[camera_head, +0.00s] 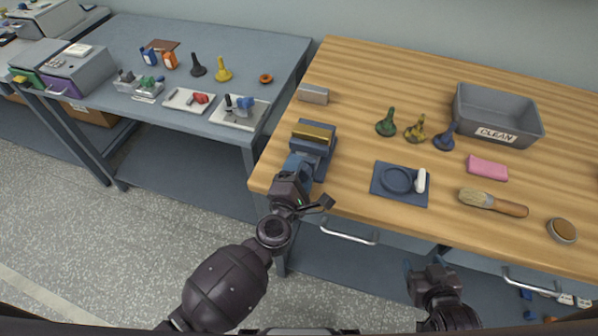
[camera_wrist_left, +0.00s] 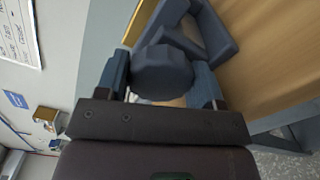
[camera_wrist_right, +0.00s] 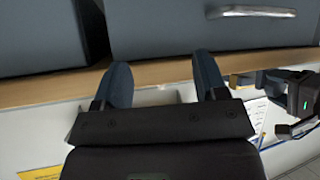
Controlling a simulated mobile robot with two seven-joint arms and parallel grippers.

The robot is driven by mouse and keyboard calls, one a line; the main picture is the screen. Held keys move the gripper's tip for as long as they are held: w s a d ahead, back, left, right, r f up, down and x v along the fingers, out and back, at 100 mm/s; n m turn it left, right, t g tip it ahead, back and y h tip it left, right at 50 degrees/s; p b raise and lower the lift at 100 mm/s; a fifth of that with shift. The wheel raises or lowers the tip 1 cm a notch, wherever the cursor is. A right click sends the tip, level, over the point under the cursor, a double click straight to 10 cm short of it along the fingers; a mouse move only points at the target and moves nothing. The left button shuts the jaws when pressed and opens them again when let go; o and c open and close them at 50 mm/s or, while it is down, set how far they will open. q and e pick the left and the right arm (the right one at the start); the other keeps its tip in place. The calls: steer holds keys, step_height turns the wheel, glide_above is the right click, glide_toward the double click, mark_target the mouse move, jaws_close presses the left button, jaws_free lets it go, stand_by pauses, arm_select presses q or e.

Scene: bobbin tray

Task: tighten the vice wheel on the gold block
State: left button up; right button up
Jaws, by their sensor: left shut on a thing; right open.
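The gold block (camera_head: 313,132) lies along the top of the blue vice (camera_head: 324,152) at the left end of the wooden bench. A strip of it also shows in the left wrist view (camera_wrist_left: 137,24). The dark blue-grey vice wheel (camera_wrist_left: 163,76) sits between the fingers of my left gripper (camera_wrist_left: 161,88), which is shut on it. In the head view my left gripper (camera_head: 299,168) is at the vice's front and hides the wheel. My right gripper (camera_head: 424,268) is open and empty, in front of the bench, below its front edge.
On the wooden bench (camera_head: 350,190) are a grey block (camera_head: 313,94), a blue pad with a round recess (camera_head: 402,199), several bobbin-like pieces, a grey CLEAN bin (camera_head: 500,112), a pink block (camera_head: 487,168) and a brush (camera_head: 492,203). Drawer handles (camera_head: 349,233) project at the front.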

stand_by(0.7)
arm_select(q)
steer(key=o, duration=0.9)
steer(key=v, duration=1.1)
steer(key=shift+w+d, duration=0.1)
